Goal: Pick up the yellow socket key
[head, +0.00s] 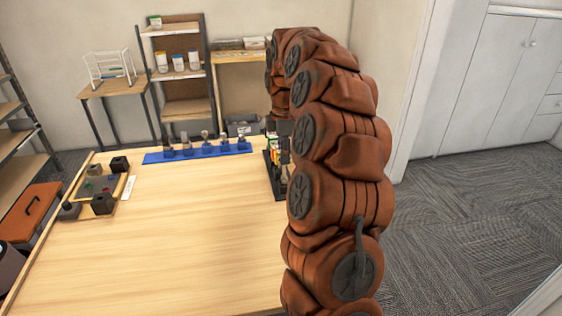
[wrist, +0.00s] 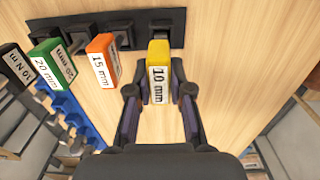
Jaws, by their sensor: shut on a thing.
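The yellow socket key (wrist: 158,54) is labelled 10 mm and stands between the two fingers of my gripper (wrist: 157,92) in the wrist view. My gripper is shut on it, with one finger on each side. Its lower part is hidden, so I cannot tell whether it still touches the black rack (wrist: 141,30) behind it. In the head view, my own arm hides the gripper and the yellow key, and part of the rack (head: 279,189) shows at the table's right side.
An orange 15 mm key (wrist: 103,58) is just left of my gripper, with green 20 mm (wrist: 46,66) and black (wrist: 15,68) keys farther left. A blue strip (head: 200,153) with several items lies along the table's back edge. The table (head: 180,235) is clear mid-front.

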